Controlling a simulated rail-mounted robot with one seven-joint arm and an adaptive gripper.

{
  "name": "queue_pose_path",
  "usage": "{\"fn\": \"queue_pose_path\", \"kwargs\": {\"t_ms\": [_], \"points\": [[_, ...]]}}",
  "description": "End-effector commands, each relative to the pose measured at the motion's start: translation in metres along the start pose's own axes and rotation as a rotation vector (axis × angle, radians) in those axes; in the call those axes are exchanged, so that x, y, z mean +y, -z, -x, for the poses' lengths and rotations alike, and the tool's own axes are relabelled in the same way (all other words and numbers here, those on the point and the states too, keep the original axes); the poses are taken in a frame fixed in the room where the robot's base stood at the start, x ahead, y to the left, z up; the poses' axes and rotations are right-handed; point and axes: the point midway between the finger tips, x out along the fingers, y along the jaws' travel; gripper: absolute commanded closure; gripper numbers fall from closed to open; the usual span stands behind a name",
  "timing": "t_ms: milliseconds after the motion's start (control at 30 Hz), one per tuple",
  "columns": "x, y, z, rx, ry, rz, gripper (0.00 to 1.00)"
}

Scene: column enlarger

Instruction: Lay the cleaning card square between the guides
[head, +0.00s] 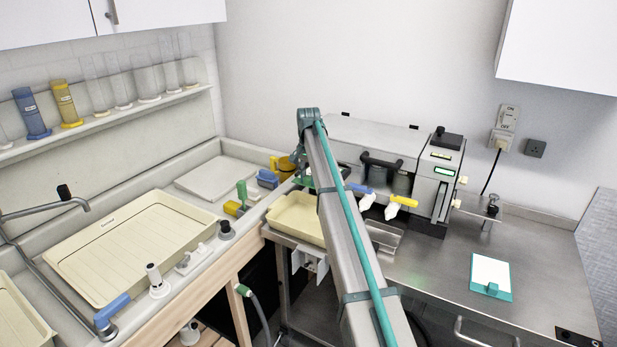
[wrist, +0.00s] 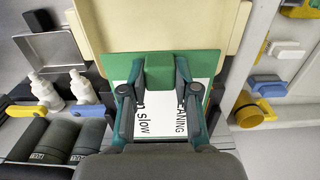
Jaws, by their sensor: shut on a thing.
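The cleaning card is a green plate (wrist: 113,68) with a white printed face (wrist: 155,123) and a raised green grip block (wrist: 159,71). The words "slow" and "ANING" show on it. My gripper (wrist: 159,82) is shut on the grip block, with one finger on each side. Dark upright edges show beside the card in the wrist view; I cannot tell whether these are the guides, or whether the card touches what is below. In the head view my arm hides most of the gripper, and only a bit of the green card (head: 303,181) shows.
A cream tray (wrist: 91,17) lies just beyond the card.

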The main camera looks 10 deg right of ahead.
Motion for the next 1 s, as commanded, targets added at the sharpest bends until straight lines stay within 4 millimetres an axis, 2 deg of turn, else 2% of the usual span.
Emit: {"fn": "queue_pose_path", "kwargs": {"t_ms": [267, 300, 433, 1000], "points": [[0.0001, -0.0001, -0.0031, 0.0, 0.0, 0.0, 1.0], [0.0, 0.0, -0.0028, 0.0, 0.0, 0.0, 0.64], [0.0, 0.0, -0.0028, 0.0, 0.0, 0.0, 0.42], [0.0, 0.0, -0.0027, 0.0, 0.0, 0.0, 0.41]]}}
